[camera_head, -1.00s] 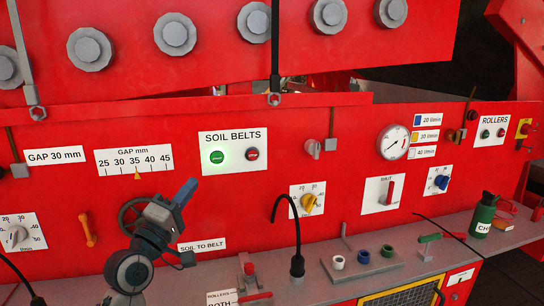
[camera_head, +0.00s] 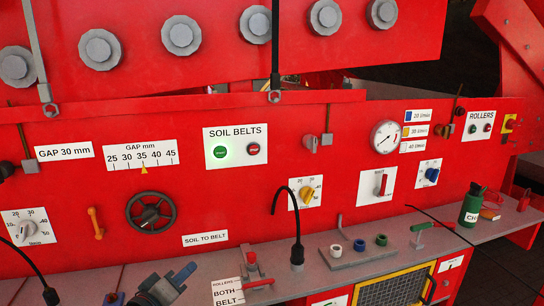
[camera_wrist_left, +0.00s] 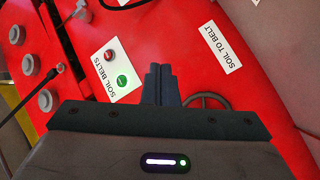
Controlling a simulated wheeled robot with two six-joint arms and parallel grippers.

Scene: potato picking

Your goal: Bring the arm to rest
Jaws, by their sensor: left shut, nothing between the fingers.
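My left gripper (camera_head: 184,273) is low in the head view, in front of the grey shelf and below the handwheel (camera_head: 151,212). Its fingers are together and empty, and the lower arm is cut off by the bottom edge. In the left wrist view the shut fingers (camera_wrist_left: 158,84) point at the red panel, with the handwheel (camera_wrist_left: 208,101) partly hidden beside them. The SOIL BELTS plate (camera_head: 235,147) has a lit green button (camera_head: 221,152) and a red button (camera_head: 253,149). My right gripper does not show.
The grey shelf (camera_head: 205,267) runs below the red panel. On it stand a bent black gooseneck (camera_head: 297,230), a red-handled lever (camera_head: 254,272), three small coloured cups and a green bottle (camera_head: 471,205). A SOIL TO BELT label (camera_head: 205,239) is above the shelf.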

